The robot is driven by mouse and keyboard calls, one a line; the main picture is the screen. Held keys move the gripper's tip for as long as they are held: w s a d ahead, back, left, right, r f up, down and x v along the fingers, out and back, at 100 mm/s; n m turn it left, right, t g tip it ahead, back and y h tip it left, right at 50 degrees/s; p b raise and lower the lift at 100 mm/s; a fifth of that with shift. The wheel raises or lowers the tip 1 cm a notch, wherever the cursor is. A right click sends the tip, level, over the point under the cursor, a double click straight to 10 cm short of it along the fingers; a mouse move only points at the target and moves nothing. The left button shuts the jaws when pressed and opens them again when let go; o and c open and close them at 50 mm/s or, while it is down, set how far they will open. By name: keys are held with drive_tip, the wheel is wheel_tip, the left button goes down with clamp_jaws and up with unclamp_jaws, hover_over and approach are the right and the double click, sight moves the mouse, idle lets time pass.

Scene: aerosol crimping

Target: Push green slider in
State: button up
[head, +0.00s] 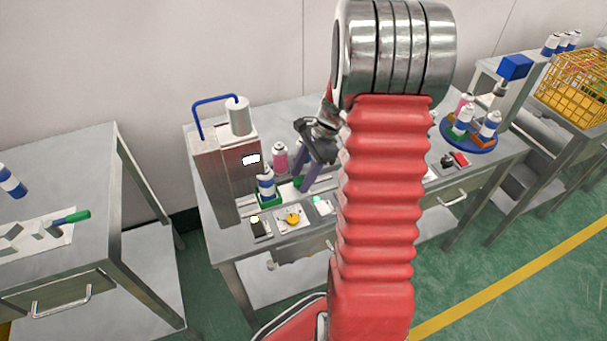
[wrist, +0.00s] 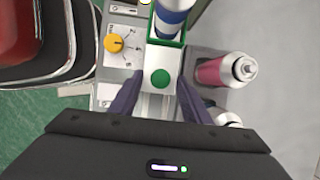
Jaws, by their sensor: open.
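The green slider (wrist: 181,42) is a small green holder with a blue-and-white can (wrist: 172,14) standing in it. In the head view the slider (head: 270,204) sits at the front of the grey crimping machine (head: 215,180), and the can (head: 266,184) is upright. A light plate with a green round spot (wrist: 160,79) adjoins the slider in the wrist view. My gripper (wrist: 158,82) is open, its purple fingers on either side of this plate. Whether they touch it I cannot tell. In the head view my gripper (head: 302,186) is just right of the slider.
A pink can (head: 280,157) stands behind the can; it also shows in the wrist view (wrist: 226,70). A panel with a yellow knob (head: 292,218) lies at the bench's front. A blue round tray (head: 467,144) holds several cans on the right. My arm hides the bench's middle.

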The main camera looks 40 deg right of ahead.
clamp_jaws()
idle(0.5)
